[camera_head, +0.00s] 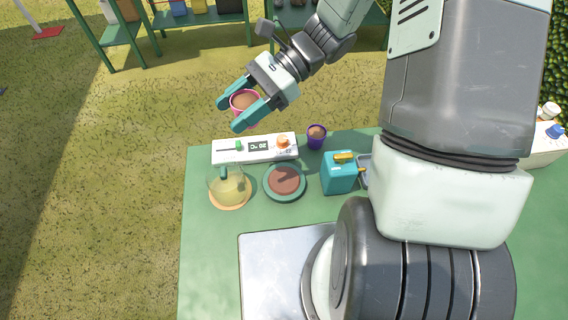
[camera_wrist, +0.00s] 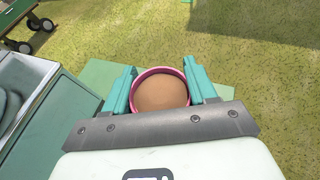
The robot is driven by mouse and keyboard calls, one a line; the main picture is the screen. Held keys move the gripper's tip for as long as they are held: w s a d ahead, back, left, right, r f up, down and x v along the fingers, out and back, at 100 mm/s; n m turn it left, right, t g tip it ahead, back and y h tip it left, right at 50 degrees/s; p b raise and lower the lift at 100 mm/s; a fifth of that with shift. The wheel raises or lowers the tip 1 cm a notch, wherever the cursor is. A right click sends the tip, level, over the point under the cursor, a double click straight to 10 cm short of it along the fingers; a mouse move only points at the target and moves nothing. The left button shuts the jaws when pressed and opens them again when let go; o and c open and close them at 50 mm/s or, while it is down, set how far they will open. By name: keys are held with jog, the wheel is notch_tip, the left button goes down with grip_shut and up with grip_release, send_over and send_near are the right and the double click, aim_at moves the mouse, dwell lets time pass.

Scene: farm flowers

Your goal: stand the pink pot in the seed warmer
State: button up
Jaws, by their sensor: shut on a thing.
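The pink pot (camera_head: 245,97), filled with brown soil, is between the teal fingers of my gripper (camera_head: 230,114). In the wrist view the pot (camera_wrist: 160,92) looks upright, its rim clasped from both sides by my gripper (camera_wrist: 160,70). In the head view it is held up beyond the table's far edge, against the grass.
A purple pot (camera_head: 316,137) stands right of the white unit. A teal can (camera_head: 339,172) with a yellow top is in front of it. The green table (camera_head: 208,270) is bare at the front left. Shelves (camera_head: 195,20) stand far back on the grass.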

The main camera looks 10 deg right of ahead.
jog(key=s+d+f+n+g+h, duration=0.3)
jog(key=s+f+n+g+h, duration=0.4)
jog(key=s+n, duration=0.25)
jog(key=s+d+f+n+t+h, duration=0.2)
jog(key=d+f+n+t+h, duration=0.1)
jog(key=d+n+h, duration=0.95)
jog(key=w+a+n+t+h, duration=0.1)
jog(key=w+a+n+t, duration=0.3)
jog(key=n+t, duration=0.55)
jog(key=w+a+n+t+h, duration=0.2)
jog(key=w+n+t, duration=0.5)
jog(key=n+t, duration=0.25)
jog(key=shift+m+y, duration=0.35)
jog(key=shift+m, duration=0.05)
jog(key=f, duration=0.9)
jog(key=shift+s+a+f, duration=0.15)
jog(key=shift+s+f, duration=0.05)
jog(key=shift+f, duration=0.2)
